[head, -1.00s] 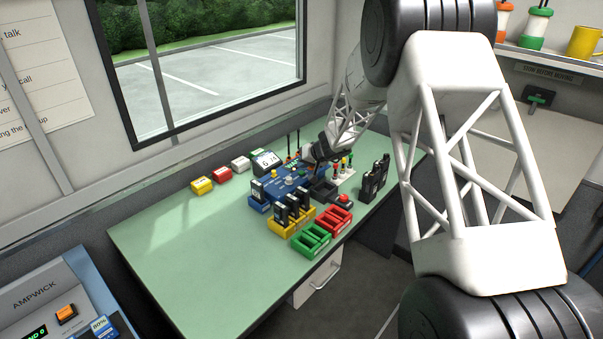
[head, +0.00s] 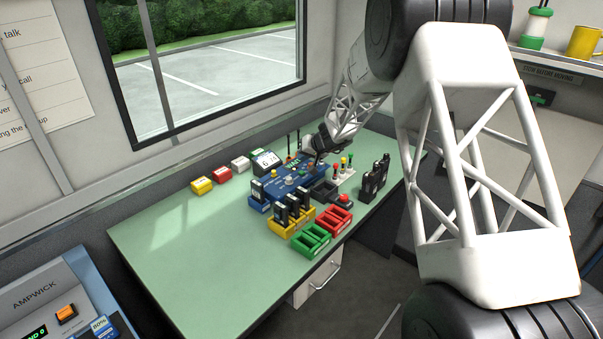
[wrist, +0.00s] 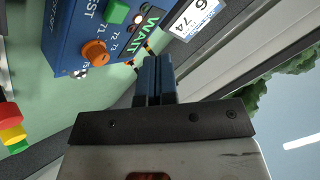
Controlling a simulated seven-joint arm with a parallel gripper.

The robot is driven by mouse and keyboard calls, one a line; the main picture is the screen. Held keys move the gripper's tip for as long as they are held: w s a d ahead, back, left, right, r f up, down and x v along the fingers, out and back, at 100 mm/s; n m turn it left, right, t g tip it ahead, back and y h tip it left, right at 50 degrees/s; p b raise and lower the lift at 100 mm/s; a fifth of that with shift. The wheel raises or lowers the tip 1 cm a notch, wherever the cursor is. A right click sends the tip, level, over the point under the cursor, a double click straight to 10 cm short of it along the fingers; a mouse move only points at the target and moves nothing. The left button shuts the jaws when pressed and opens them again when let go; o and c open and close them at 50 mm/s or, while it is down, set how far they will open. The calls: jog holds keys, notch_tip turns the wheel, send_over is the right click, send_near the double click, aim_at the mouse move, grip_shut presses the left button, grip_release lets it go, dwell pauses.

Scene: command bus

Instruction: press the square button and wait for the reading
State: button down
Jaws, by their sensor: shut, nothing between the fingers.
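The blue tester box (head: 283,186) stands on the green bench, partly behind my arm in the head view. In the wrist view the box (wrist: 66,40) fills the upper left. It carries a green square button (wrist: 116,11), an orange knob (wrist: 95,52) and a green lit word "WAIT" (wrist: 149,30). A display (wrist: 196,20) beside it shows digits that look like 6 and 74; it also shows in the head view (head: 266,161). My gripper (wrist: 153,60) is shut and empty, its blue fingertips apart from the button, close by the box's edge.
A yellow rack (head: 291,220) of black handsets, green (head: 311,240) and red (head: 335,219) trays stand in front of the box. Black radios (head: 374,180) stand to its right. Small yellow, red and white blocks line the back left. The bench's left part is clear.

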jog(key=shift+r, duration=0.9)
jog(key=shift+s+r, duration=0.15)
jog(key=shift+r, duration=0.05)
jog(key=s+d+r+g+h, duration=0.1)
jog(key=s+d+r, duration=0.1)
jog(key=s+r, duration=0.85)
jog(key=s+d+r+g+h, duration=0.1)
jog(key=s+r, duration=0.5)
jog(key=s, duration=0.9)
jog(key=s+d+r+h, duration=0.1)
jog(key=s+d, duration=0.3)
jog(key=s, duration=1.4)
jog(key=s+d+r+m+g+h, duration=0.1)
jog(key=s+d+h, duration=0.3)
jog(key=s, duration=1.4)
jog(key=shift+s+d, duration=0.35)
jog(key=shift+d, duration=0.1)
